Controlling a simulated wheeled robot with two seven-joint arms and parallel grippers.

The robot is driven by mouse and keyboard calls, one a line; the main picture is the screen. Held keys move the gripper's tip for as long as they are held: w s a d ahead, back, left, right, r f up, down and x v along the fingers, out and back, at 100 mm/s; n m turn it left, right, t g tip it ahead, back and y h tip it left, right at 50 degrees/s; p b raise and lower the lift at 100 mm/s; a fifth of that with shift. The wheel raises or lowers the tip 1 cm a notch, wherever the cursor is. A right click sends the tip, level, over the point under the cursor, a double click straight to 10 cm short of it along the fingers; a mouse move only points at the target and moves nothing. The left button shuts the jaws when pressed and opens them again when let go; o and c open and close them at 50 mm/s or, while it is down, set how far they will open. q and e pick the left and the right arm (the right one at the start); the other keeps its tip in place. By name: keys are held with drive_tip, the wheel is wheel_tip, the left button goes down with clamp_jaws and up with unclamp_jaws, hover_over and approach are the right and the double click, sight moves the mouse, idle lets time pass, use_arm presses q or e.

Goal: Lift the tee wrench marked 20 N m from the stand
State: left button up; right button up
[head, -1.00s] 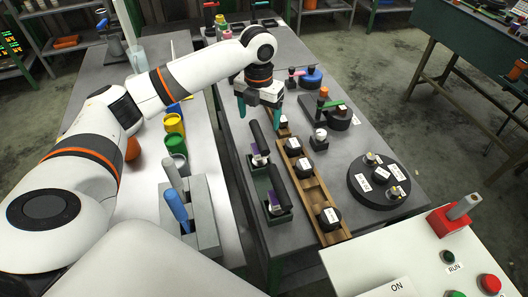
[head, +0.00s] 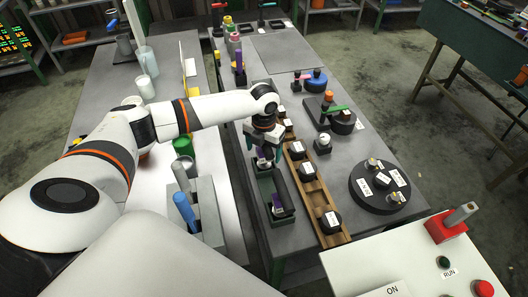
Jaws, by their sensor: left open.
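Two tee wrenches with black handles and purple bands stand in a dark green stand (head: 291,216) on the grey table. The near wrench (head: 281,186) shows clearly, with its black handle tilted. The far wrench (head: 262,163) is mostly hidden by my left gripper (head: 264,153). The gripper is open and points down, with its teal fingers around or just above the far wrench's handle. I cannot tell whether the fingers touch it. The 20 N m mark cannot be read on either wrench. My right gripper is out of view.
A wooden rack (head: 316,205) with several black labelled pieces stands just right of the stand. A round black plate (head: 379,186) with fittings lies further right. A control panel (head: 420,270) fills the near right.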

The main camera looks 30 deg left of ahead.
use_arm(q)
drive_tip(key=c, duration=1.1)
drive_tip(key=shift+w, duration=0.15)
drive_tip(key=shift+c, duration=1.1)
drive_tip(key=shift+r, duration=0.1)
